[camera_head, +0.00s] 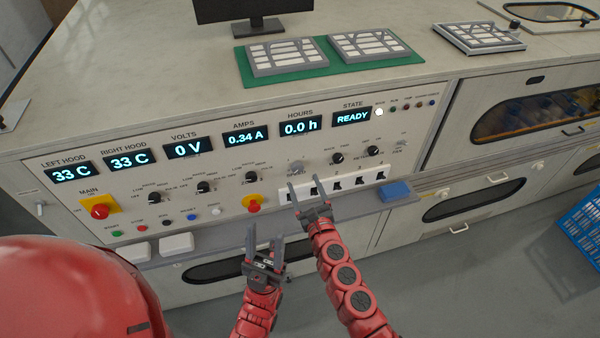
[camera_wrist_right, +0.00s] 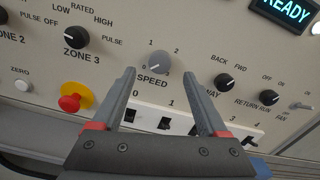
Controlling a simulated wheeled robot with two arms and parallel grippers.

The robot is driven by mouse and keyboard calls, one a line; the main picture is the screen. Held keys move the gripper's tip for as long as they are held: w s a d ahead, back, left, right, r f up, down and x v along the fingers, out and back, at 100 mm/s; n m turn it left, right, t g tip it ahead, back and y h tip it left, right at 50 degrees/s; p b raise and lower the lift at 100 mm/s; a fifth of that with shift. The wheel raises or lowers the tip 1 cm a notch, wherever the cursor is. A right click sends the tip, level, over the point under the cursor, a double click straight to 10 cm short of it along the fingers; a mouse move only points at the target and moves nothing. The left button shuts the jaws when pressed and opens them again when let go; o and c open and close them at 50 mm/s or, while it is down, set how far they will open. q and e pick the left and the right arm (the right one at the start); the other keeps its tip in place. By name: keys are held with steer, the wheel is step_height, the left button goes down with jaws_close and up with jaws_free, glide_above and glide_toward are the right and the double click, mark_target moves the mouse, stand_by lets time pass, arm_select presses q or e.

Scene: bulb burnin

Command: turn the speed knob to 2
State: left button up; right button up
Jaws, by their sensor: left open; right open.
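The grey speed knob (camera_wrist_right: 158,62) is on the sloped panel above the SPEED label, with 0, 1 and 2 marked around it. Its pointer is too small to read. It also shows in the head view (camera_head: 296,167), close to my right fingertips. My right gripper (camera_wrist_right: 158,74) is open, its fingers spread to the left and right below the knob and pointing toward it. Nothing is between them, and no contact shows. My left gripper (camera_head: 265,236) is open and empty, lower down in front of the panel's lower edge.
A red emergency button (camera_wrist_right: 70,102) and the black Zone 3 knob (camera_wrist_right: 74,37) are left of the speed knob. Black knobs (camera_wrist_right: 224,80) are to its right. A row of numbered switches (camera_wrist_right: 164,123) runs below. A blue block (camera_head: 396,191) sits on the ledge.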

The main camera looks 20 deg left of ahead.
mark_target(298, 169)
steer(key=b+x, duration=0.1)
steer(key=x, duration=0.3)
steer(key=shift+w+a+f, duration=0.15)
steer(key=shift+w, duration=0.2)
steer(key=shift+w+a, duration=0.3)
jaws_close()
